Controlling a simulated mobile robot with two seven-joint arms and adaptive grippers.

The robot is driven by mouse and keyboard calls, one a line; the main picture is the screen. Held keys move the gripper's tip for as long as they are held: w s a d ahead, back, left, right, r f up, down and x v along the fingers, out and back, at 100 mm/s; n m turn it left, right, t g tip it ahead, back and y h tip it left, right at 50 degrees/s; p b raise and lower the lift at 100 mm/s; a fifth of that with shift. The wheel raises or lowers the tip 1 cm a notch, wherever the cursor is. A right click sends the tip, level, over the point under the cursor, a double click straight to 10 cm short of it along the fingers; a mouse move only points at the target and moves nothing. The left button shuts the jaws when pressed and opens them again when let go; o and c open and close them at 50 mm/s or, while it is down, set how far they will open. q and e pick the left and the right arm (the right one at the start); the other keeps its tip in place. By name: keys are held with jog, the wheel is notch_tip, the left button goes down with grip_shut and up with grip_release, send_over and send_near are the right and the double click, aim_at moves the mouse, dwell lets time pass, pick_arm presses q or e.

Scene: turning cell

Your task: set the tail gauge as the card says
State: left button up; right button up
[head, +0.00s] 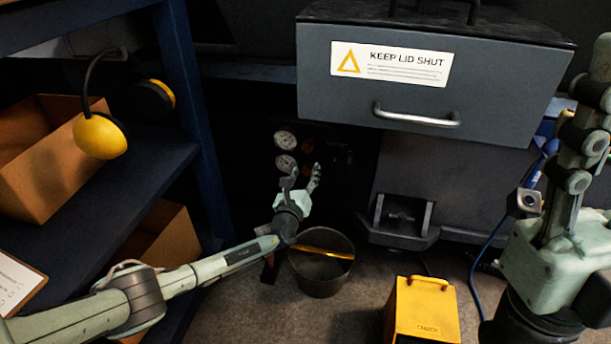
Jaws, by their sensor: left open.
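Two round white-faced gauges, an upper one (285,140) and a lower one (285,164), sit on a dark panel below the grey lidded box. A dim orange-brown knob (308,145) shows beside the upper gauge. A second one by the lower gauge is mostly hidden by my fingers. I cannot read the dials or tell which is the tail gauge. My left gripper (303,177) is open and empty in front of the panel, just below and right of the lower gauge; I cannot tell if it touches anything. A clipboard sheet (14,284) lies at the left edge, its writing unreadable.
A grey box (420,88) labelled "KEEP LID SHUT" overhangs the panel. A dark bucket (320,275) stands under my left wrist, a yellow case (425,312) right of it. Yellow ear muffs (100,136) hang at the left shelf. A blue hose (473,282) trails at right.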

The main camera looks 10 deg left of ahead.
pick_arm(q)
jog(key=shift+w, duration=0.5)
jog(key=shift+c, duration=0.4)
grip_shut()
